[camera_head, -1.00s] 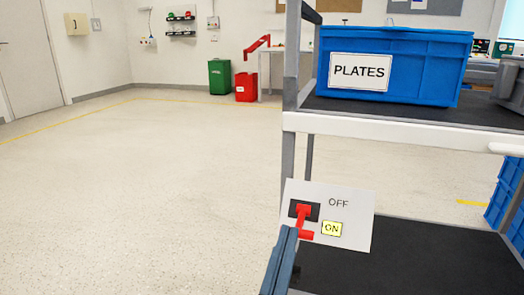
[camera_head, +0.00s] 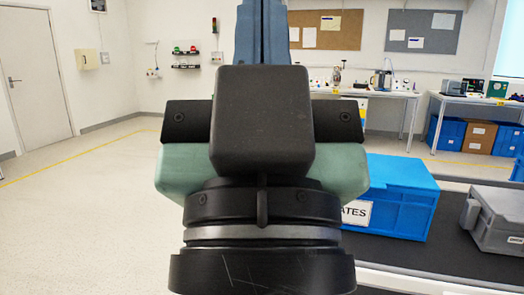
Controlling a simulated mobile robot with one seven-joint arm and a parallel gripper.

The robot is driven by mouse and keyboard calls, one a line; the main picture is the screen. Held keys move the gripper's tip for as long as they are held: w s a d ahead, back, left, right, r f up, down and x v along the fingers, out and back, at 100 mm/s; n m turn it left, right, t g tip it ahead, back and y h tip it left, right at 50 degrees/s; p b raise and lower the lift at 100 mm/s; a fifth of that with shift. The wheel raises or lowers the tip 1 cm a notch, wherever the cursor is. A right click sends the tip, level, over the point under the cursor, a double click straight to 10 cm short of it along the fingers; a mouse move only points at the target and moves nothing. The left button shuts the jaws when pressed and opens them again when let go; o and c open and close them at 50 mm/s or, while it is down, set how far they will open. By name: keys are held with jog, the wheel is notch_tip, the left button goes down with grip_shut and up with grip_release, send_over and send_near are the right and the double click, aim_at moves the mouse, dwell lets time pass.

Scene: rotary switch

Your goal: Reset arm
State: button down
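My gripper (camera_head: 262,32) fills the middle of the head view, close to the camera and pointing up. Its two blue fingers stand side by side with no clear gap between them, and nothing shows held. The fingertips are cut off by the top edge. Its black and pale green body (camera_head: 262,125) hides much of the room behind. The rotary switch with its red handle is not in view now.
A blue crate (camera_head: 405,205) labelled for plates and a grey case (camera_head: 495,222) stand on the dark cart shelf (camera_head: 448,240) at the right. Workbenches (camera_head: 385,93) line the back wall. The floor (camera_head: 85,220) at the left is clear.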

notch_tip(320, 180, up, 26)
jog(key=p, duration=2.3)
jog(key=shift+p, duration=0.4)
